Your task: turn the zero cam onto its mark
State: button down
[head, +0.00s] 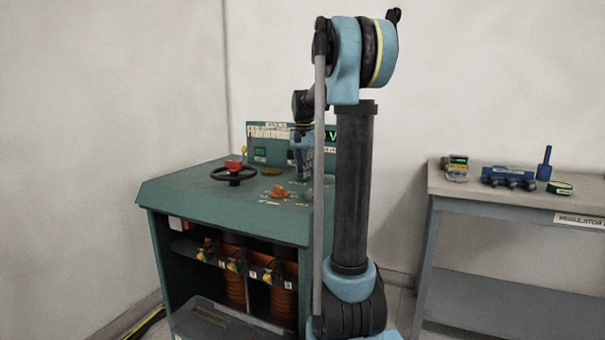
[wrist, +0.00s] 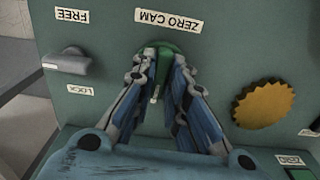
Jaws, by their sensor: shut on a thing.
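The zero cam is a green knob (wrist: 162,54) in the wrist view, just below the upside-down ZERO CAM label (wrist: 168,20) on the green panel. My gripper (wrist: 160,66) is shut on it, with one finger on each side. A small pale pointer line (wrist: 155,94) shows between the fingers. The fingers hide much of the cam, and I cannot make out its mark. In the head view my gripper (head: 303,165) is down at the back right of the console top, and the cam cannot be made out there.
A grey lever (wrist: 67,62) sits between FREE and LOCK labels, left of the cam. A gold toothed disc (wrist: 263,105) is to the right. The console (head: 190,190) also bears a black handwheel (head: 233,174) and an orange knob (head: 277,192). A workbench (head: 470,188) stands at right.

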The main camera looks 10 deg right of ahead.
jog(key=shift+w+n, duration=0.15)
jog(key=shift+n, duration=0.15)
jog(key=c, duration=1.6)
grip_release()
jog(key=shift+a, duration=0.1)
jog(key=shift+r, duration=0.1)
notch_tip(320, 180, up, 12)
